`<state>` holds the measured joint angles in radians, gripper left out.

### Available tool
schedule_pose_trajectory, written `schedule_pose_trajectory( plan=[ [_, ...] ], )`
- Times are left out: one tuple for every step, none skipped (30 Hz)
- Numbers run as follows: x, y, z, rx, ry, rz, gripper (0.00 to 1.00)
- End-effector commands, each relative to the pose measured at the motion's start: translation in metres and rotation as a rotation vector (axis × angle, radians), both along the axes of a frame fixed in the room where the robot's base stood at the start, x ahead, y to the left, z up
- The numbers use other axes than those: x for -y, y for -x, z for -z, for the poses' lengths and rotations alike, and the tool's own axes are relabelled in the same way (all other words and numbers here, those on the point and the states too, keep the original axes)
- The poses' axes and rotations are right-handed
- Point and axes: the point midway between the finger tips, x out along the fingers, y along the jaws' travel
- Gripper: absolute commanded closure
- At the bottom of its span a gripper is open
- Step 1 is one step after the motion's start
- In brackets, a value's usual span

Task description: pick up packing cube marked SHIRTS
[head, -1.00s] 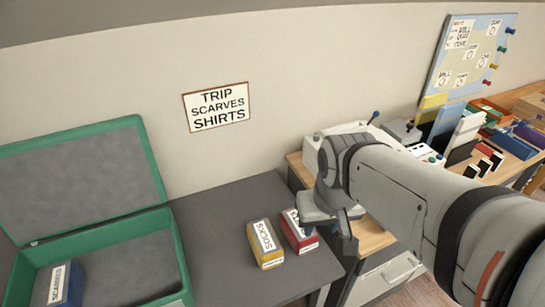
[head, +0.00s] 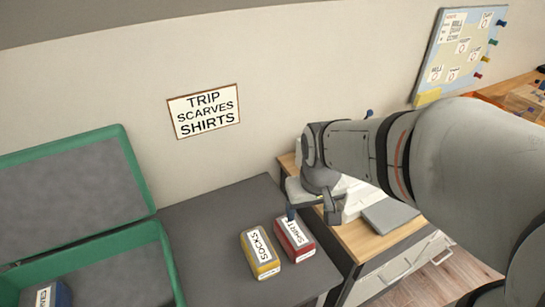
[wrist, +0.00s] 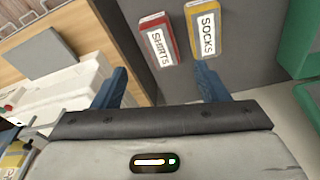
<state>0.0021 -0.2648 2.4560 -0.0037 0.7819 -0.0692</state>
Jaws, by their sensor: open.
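The red packing cube marked SHIRTS (head: 294,240) lies on the dark grey surface, right beside the yellow cube marked SOCKS (head: 261,253). In the wrist view the SHIRTS cube (wrist: 157,41) is beyond the fingertips, at top centre, with the SOCKS cube (wrist: 205,33) to its right.
An open green suitcase (head: 150,232) stands at left, with a blue cube (head: 62,294) inside. A wall sign (head: 204,110) reads TRIP, SCARVES, SHIRTS. A wooden desk (head: 372,240) with a grey flat item (head: 390,215) stands at right. Grey surface left of SOCKS is clear.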

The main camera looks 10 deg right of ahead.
Motion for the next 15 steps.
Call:
schedule_pose_trajectory(
  plan=[
    [0.0,-0.012,0.011,-0.028,0.002,-0.021,0.28],
    [0.0,-0.02,0.018,-0.038,0.005,-0.035,0.26],
    [0.0,-0.029,0.028,-0.05,0.006,-0.053,0.23],
    [0.0,-0.036,0.036,-0.06,0.008,-0.066,0.2],
    [0.0,-0.042,0.045,-0.071,0.009,-0.079,0.18],
    [0.0,-0.05,0.057,-0.083,0.011,-0.097,0.15],
    [0.0,-0.056,0.066,-0.091,0.012,-0.111,0.12],
    [0.0,-0.06,0.075,-0.1,0.013,-0.123,0.1],
    [0.0,-0.066,0.087,-0.111,0.014,-0.14,0.06],
    [0.0,-0.07,0.096,-0.119,0.015,-0.152,0.06],
    [0.0,-0.074,0.105,-0.126,0.016,-0.164,0.06],
    [0.0,-0.078,0.115,-0.136,0.016,-0.178,0.06],
    [0.0,-0.08,0.123,-0.141,0.016,-0.188,0.06],
    [0.0,-0.082,0.13,-0.148,0.017,-0.197,0.06],
    [0.0,-0.084,0.139,-0.152,0.016,-0.206,0.06]
  ],
)
